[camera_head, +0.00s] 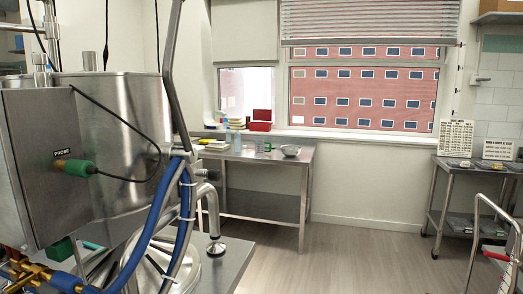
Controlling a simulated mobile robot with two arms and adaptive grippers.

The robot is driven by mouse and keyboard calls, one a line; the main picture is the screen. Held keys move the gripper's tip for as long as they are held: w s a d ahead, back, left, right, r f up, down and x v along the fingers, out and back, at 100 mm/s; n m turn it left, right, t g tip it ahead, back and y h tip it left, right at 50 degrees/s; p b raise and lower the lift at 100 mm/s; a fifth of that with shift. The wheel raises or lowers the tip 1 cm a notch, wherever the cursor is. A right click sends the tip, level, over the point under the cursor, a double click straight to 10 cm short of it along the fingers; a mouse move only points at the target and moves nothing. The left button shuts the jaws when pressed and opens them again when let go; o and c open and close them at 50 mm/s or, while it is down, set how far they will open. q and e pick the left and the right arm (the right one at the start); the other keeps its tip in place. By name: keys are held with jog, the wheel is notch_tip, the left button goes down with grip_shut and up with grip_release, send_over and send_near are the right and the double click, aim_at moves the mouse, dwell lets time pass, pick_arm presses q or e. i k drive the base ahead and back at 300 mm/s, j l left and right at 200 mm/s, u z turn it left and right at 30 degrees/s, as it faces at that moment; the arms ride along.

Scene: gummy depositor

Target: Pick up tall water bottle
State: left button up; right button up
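Neither of my grippers shows in the head view. A small upright bluish, bottle-like item (237,143) stands on the far steel table (262,205) under the window. It is too small and distant to tell whether it is the tall water bottle. A small clear item (259,146) stands to its right on the same table. No other item can be made out clearly as a tall water bottle.
A large steel kettle machine (125,130) with blue hoses (155,215) fills the left foreground. A metal bowl (290,150) sits on the far table, and red boxes (261,121) are by the window. A steel cart (447,200) stands at right. The middle floor (340,255) is clear.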

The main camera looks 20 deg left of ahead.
aim_at(237, 136)
jog(key=i+l, duration=0.25)
jog(key=i, duration=0.25)
jog(key=i+l, duration=0.3)
jog(key=i, duration=0.2)
jog(key=i+l, duration=0.25)
jog(key=i, duration=0.25)
jog(key=i+l, duration=0.3)
jog(key=i, duration=0.2)
jog(key=i+j, duration=0.25)
jog(key=i, duration=0.2)
jog(key=i+j, duration=0.25)
jog(key=i, duration=0.15)
jog(key=i+j, duration=0.25)
jog(key=i, duration=0.2)
jog(key=i+j, duration=0.25)
jog(key=i, duration=0.2)
jog(key=i+j, duration=0.25)
jog(key=i, duration=0.2)
